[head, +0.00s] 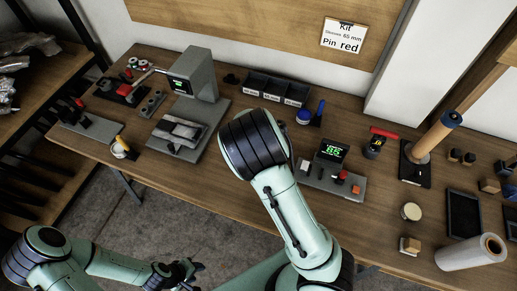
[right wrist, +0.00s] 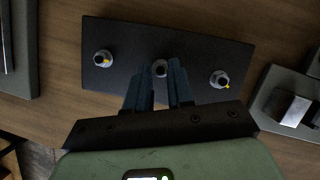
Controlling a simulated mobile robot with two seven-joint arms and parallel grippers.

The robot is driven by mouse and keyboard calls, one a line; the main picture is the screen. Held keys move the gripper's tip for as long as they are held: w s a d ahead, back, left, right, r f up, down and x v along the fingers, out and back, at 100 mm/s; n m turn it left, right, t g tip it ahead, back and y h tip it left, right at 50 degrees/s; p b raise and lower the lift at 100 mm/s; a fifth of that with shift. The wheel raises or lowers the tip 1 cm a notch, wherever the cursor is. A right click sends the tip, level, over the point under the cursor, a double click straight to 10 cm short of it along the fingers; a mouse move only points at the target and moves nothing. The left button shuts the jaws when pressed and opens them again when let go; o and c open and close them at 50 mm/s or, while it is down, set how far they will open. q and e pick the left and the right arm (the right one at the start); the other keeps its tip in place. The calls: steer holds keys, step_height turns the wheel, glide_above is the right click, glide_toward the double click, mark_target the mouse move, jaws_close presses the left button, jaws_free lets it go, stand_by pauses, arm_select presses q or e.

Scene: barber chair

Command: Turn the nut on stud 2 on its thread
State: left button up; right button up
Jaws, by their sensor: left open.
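In the right wrist view a dark plate (right wrist: 205,50) carries three studs in a row, each with a metal nut. The left nut (right wrist: 103,58) and the right nut (right wrist: 219,79) have yellow marks. The middle nut (right wrist: 160,68) sits between the fingertips of my right gripper (right wrist: 161,75); I see no mark on it. The fingers are apart by about the nut's width, and I cannot tell whether they press on it. No stud numbers are legible. In the head view my right arm hides the plate. My left gripper (head: 190,275) is open and empty, low in front of the table.
A grey press-like machine (head: 200,75) stands left of my right arm. A unit with a green display (head: 332,150) stands close on its right. Dark bins (head: 272,90) are behind. A white roll (head: 470,252) and a tray (head: 463,214) lie at the right.

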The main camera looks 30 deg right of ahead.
steer(key=o, duration=0.3)
steer(key=shift+r, duration=0.1)
steer(key=v, duration=1.3)
steer(key=shift+r, duration=0.15)
